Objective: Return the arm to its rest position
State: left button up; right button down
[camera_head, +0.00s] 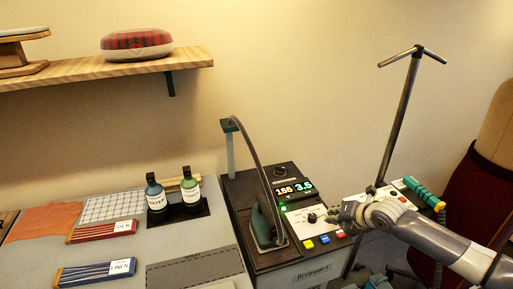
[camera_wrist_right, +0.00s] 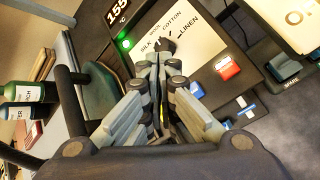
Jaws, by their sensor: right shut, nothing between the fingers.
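My right arm comes in from the right in the head view, and my right gripper (camera_head: 332,213) is over the control panel of the ironing station (camera_head: 262,178). Its fingers are shut with nothing between them. In the right wrist view the closed fingertips (camera_wrist_right: 160,62) point at the black fabric dial (camera_wrist_right: 165,46), very close to it. I cannot tell whether they touch it. The dial (camera_head: 312,217) also shows in the head view, just left of the fingertips. The dial's labels include SILK, COTTON and LINEN. My left gripper does not show.
The iron (camera_head: 264,222) stands on the station, left of my gripper. The display (camera_head: 294,189) reads 155 and 3.5. Coloured buttons (camera_head: 324,239) line the panel's front. A metal T-stand (camera_head: 398,120) rises behind my arm. Two bottles (camera_head: 190,186) stand left. Open air lies above the arm.

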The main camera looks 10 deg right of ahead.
jog(key=s+a+f+m+g+y, duration=0.1)
jog(key=s+a+f+m, duration=0.35)
jog(key=s+a, duration=0.45)
jog(key=s+a+f+m+g+y, duration=0.15)
jog(key=s+a+f+m, duration=0.35)
jog(key=a, duration=0.6)
jog(key=s+d+r+m+g+h, duration=0.1)
jog(key=s+m+g+h, duration=0.1)
jog(key=s+m, duration=0.75)
jog(key=s+d+r+m+g+h, duration=0.1)
jog(key=s+r+m+h, duration=0.1)
jog(key=s+m, duration=0.75)
notch_tip(320, 180, down, 29)
jog(key=s+n+g+b, duration=0.1)
jog(key=s+n+b, duration=0.1)
jog(key=s, duration=0.1)
jog(key=s+d+f+g+b, duration=0.1)
jog(key=s+d+f+b, duration=0.1)
jog(key=s+f, duration=1.4)
notch_tip(320, 180, down, 2)
jog(key=shift+s+d, duration=0.25)
jog(key=shift+d, duration=0.2)
jog(key=shift+w+g, duration=0.1)
jog(key=shift+g, duration=0.15)
